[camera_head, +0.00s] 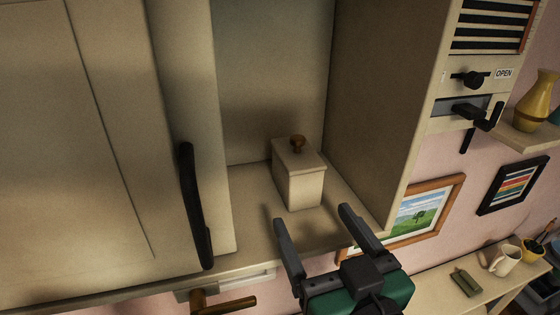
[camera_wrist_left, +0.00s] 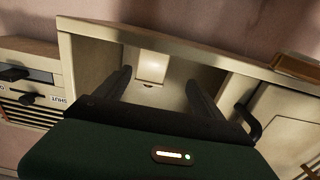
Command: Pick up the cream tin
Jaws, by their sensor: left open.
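The cream tin (camera_head: 301,184) is a small box with a lid and a round brown knob on top. It stands upright on the floor of an open cabinet compartment (camera_head: 262,235). In the left wrist view the tin (camera_wrist_left: 152,66) shows between my fingers, farther in. My left gripper (camera_head: 312,222) is open and empty, in front of the tin and a little below it, with its fingers pointing at it. The fingers look apart from the tin. The left gripper also shows in the left wrist view (camera_wrist_left: 157,82). My right gripper is not in view.
A cabinet door (camera_head: 85,150) with a black handle (camera_head: 195,205) is left of the compartment. The compartment's right wall (camera_head: 380,95) bounds it closely. A brass lever handle (camera_head: 222,303) sits below. A vented panel with black knobs (camera_head: 472,78) is at right, above framed pictures (camera_head: 512,185).

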